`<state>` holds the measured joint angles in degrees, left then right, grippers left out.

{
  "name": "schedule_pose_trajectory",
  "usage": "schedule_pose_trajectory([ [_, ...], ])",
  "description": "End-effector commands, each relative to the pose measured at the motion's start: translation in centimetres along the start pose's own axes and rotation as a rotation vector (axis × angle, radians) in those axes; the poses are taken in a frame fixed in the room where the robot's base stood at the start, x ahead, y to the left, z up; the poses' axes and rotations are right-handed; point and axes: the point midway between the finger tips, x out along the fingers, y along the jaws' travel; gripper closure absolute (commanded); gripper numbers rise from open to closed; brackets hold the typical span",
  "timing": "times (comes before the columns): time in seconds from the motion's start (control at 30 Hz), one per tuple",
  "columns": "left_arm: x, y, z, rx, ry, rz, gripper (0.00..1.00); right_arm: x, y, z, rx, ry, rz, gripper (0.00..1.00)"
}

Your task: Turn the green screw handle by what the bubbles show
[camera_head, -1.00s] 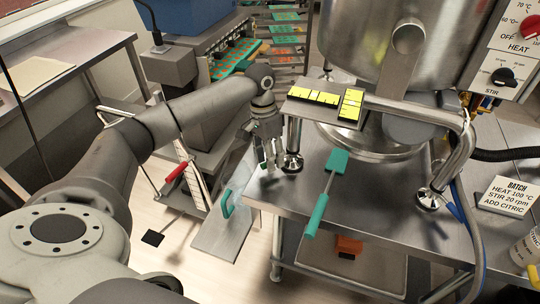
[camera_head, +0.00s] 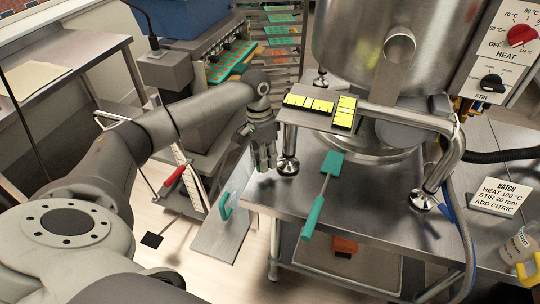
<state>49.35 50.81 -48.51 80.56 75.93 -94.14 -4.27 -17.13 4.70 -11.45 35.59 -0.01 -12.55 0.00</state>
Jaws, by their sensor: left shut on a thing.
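Two yellow bubble levels sit on a grey plate (camera_head: 290,116) in front of the steel kettle (camera_head: 340,40). One level (camera_head: 308,103) lies crosswise and the other (camera_head: 343,112) runs front to back; their bubbles are too small to read. The kettle's front left foot (camera_head: 288,166) and front right foot (camera_head: 422,200) stand on the steel table (camera_head: 365,200). My left gripper (camera_head: 265,160) points down beside the front left foot, its fingers closed together. The green screw handle does not show; the fingers hide what they grip. My right gripper is out of view.
A teal spatula (camera_head: 320,195) lies on the table, its handle over the front edge. A white batch card (camera_head: 500,196), a jar (camera_head: 518,245) and a hose (camera_head: 500,155) are at the right.

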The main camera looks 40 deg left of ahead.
Motion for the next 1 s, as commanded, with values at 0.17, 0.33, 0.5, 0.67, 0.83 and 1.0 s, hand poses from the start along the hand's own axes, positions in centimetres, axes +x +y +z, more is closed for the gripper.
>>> schedule_pose_trajectory([
  [0.17, -0.1, -0.1, -0.1, -0.001, 0.003, -0.001, 1.0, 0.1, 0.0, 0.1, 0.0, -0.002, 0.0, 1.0],
  [0.33, 0.0, 0.0, -0.1, -0.001, 0.003, -0.001, 0.67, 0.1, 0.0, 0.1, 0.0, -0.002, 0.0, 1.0],
  [0.5, 0.0, 0.0, -0.1, -0.001, 0.002, 0.0, 0.62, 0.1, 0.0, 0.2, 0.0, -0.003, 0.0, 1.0],
  [0.67, 0.0, 0.0, -0.1, -0.001, 0.002, 0.0, 0.62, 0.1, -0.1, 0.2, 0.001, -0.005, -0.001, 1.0],
  [0.83, -1.4, 0.0, -0.1, -0.001, 0.003, 0.0, 0.62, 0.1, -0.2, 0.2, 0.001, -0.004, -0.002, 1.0],
  [1.0, -4.8, -0.1, -0.2, -0.001, 0.006, -0.001, 0.62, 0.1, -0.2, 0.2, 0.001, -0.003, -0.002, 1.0],
])
